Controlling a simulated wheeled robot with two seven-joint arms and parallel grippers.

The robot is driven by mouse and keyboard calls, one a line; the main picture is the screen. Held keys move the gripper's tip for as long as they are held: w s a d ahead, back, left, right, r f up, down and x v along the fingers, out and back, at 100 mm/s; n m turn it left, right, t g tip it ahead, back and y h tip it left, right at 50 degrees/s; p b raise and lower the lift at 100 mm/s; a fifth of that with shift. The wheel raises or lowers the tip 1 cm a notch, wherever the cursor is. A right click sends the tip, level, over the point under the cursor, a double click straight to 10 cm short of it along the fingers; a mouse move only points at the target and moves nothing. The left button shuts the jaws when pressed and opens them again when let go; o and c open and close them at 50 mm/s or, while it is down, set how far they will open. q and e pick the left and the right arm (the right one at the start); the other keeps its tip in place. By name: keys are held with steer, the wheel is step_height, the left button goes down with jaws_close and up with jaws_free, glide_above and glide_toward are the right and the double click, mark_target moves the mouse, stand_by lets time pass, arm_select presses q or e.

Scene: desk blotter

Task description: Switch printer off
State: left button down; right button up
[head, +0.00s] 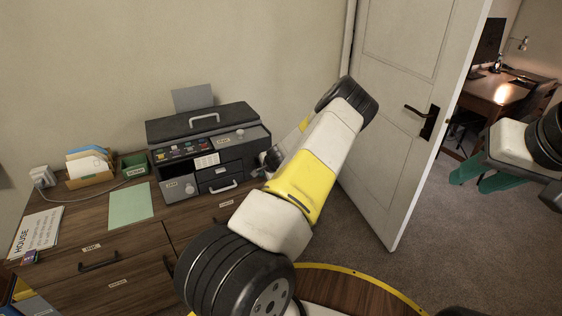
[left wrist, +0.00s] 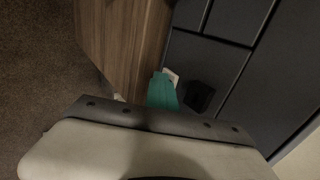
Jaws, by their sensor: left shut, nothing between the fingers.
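The dark grey printer (head: 225,135) stands on the wooden cabinet against the wall, with a row of coloured buttons on its front panel. My left arm reaches around to the printer's right side, where the gripper's fingers are hidden in the head view. In the left wrist view my left gripper (left wrist: 161,84) shows teal fingers, shut and empty, close to the grey printer side. A black square part (left wrist: 198,97), perhaps the switch, is just right of the fingers. Contact and its on/off position cannot be told. My right gripper (head: 480,177) is open and empty at the far right.
The cabinet top (head: 85,222) holds a green sheet (head: 130,205), a paper organiser (head: 90,168), a small green box (head: 134,166) and a printed HOUSE page (head: 37,232). An open white door (head: 395,120) stands to the right. Carpet between the door and right gripper is clear.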

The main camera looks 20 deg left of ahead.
arm_select(q)
steer(key=shift+r, duration=0.2)
steer(key=shift+a+r, duration=0.1)
steer(key=shift+r, duration=0.55)
